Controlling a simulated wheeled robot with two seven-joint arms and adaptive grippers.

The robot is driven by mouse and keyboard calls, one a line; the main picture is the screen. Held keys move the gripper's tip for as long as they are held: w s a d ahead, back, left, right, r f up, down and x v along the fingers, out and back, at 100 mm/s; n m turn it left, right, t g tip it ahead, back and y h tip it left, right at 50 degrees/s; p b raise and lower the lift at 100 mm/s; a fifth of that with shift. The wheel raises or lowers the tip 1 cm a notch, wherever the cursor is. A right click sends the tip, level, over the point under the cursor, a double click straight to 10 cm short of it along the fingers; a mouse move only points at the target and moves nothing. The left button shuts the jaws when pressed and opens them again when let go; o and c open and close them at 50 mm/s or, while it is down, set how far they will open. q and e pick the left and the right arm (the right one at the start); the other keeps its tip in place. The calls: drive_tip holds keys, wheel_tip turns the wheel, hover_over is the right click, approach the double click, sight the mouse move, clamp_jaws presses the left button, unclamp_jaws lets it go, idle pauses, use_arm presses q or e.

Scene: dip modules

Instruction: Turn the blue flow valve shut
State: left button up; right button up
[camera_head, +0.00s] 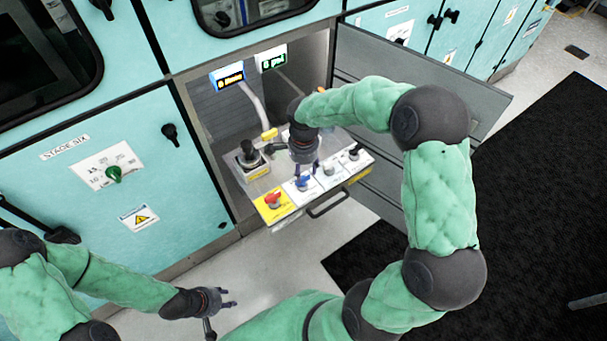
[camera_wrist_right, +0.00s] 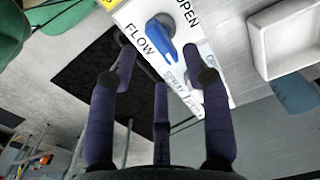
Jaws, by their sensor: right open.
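The blue flow valve (camera_head: 303,183) sits on a white panel of the pulled-out drawer, right of the red handle. In the right wrist view, the blue handle (camera_wrist_right: 166,48) stands out from its round base, between the printed words FLOW and OPEN. My right gripper (camera_head: 304,170) is above the valve, pointing down. In the right wrist view its fingers (camera_wrist_right: 160,65) are spread with nothing held between them; the valve lies beyond the fingertips. Contact cannot be made out. My left gripper (camera_head: 226,301) is at the lower left over the floor, fingers spread and empty.
A red handle (camera_head: 273,200) on a yellow panel is left of the valve; other knobs (camera_head: 354,153) are to the right. A dark lever (camera_head: 249,154) stands behind. The drawer handle (camera_head: 328,203) juts out in front. The open cabinet door (camera_head: 420,90) is at right.

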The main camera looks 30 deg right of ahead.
sight(304, 179)
wheel_tip(304, 179, up, 8)
idle(0.4)
idle(0.4)
